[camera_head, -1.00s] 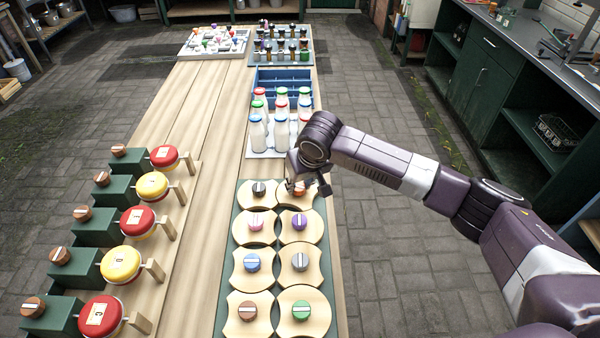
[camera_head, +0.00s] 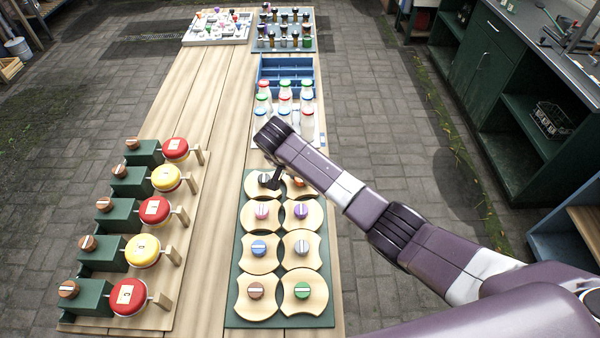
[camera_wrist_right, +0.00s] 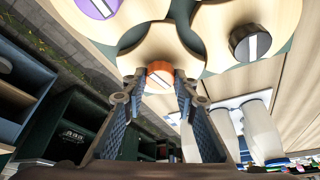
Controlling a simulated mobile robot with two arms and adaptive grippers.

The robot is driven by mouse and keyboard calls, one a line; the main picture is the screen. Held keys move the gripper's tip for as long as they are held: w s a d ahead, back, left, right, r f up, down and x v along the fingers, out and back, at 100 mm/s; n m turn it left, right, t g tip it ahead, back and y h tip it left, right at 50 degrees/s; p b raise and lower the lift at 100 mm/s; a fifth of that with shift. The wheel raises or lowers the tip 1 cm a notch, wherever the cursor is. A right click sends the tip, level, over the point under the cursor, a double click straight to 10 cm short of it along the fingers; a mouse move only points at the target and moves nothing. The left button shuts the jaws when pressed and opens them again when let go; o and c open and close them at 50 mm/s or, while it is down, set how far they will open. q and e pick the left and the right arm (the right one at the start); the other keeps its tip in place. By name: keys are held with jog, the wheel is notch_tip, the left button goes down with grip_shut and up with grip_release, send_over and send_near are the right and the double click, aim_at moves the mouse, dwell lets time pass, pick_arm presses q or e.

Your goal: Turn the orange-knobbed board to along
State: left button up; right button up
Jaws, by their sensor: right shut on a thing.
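The orange-knobbed board (camera_head: 311,188) is a pale wooden piece in the far right place of the green tray (camera_head: 236,314), partly hidden by my right arm in the head view. Its orange knob (camera_wrist_right: 160,73) with a white stripe shows clearly in the right wrist view; only a sliver shows in the head view (camera_head: 298,182). My right gripper (camera_wrist_right: 160,88) has its fingers on either side of this knob and is shut on it. The board (camera_wrist_right: 150,42) lies flat beyond the fingers. My left gripper is not in view.
The black-knobbed board (camera_wrist_right: 250,43) is close beside the gripper, and the purple-knobbed board (camera_head: 301,211) is nearer. Milk bottles (camera_head: 284,105) stand just behind. Red and yellow lidded churns (camera_head: 154,210) line the left side. Bare tabletop (camera_head: 215,160) lies between.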

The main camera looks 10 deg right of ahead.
jog(key=shift+w+m+g+h, duration=0.1)
jog(key=shift+m+g+h, duration=0.2)
jog(key=shift+m, duration=1)
jog(key=o, duration=1.2)
jog(key=shift+c, duration=0.2)
jog(key=shift+r, duration=0.1)
jog(key=v, duration=1.2)
jog(key=shift+a, duration=0.1)
